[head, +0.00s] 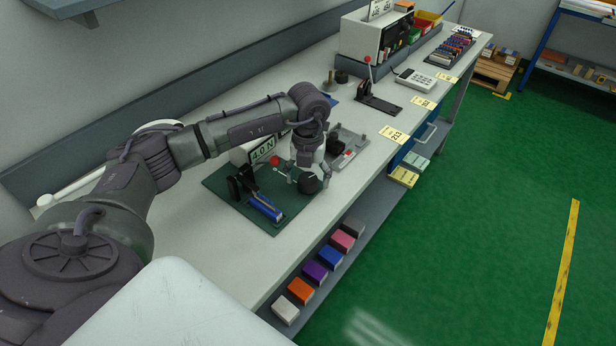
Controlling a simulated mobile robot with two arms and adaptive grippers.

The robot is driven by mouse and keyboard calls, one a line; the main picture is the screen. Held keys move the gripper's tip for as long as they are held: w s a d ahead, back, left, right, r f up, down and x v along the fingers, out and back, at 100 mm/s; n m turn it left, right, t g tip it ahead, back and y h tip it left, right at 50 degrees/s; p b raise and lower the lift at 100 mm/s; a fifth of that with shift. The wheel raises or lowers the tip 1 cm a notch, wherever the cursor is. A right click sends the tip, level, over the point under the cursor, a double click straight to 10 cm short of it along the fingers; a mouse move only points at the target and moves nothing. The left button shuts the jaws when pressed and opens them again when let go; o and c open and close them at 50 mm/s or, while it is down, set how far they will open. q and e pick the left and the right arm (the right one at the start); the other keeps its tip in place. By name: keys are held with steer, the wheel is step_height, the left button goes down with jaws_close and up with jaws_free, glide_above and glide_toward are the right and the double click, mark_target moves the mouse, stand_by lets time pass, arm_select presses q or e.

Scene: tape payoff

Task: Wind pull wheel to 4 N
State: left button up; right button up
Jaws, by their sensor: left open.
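The tape payoff device stands on a dark green mat (222,187) on the bench. A display (263,150) behind it reads 4.0 N. A round black wheel (313,183) is at the mat's right side. A dark stand (240,184) and a blue block-like part (265,208) sit on the mat's left half. A small red knob (275,160) shows between the display and my gripper. My left gripper (294,177) is open, pointing down right beside the black wheel; I cannot tell whether it touches it. My right gripper is out of view.
A grey tray (353,158) with small parts lies just right of the mat. Further along stand a black lever press (378,101), a keypad device (415,79) and a white cabinet (372,38). Several coloured boxes sit on the shelf (368,222) below. The green floor is open at right.

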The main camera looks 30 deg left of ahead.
mark_target(308, 178)
arm_select(q)
steer(key=shift+r, duration=0.2)
step_height(308, 178, up, 12)
steer(key=shift+f, duration=0.2)
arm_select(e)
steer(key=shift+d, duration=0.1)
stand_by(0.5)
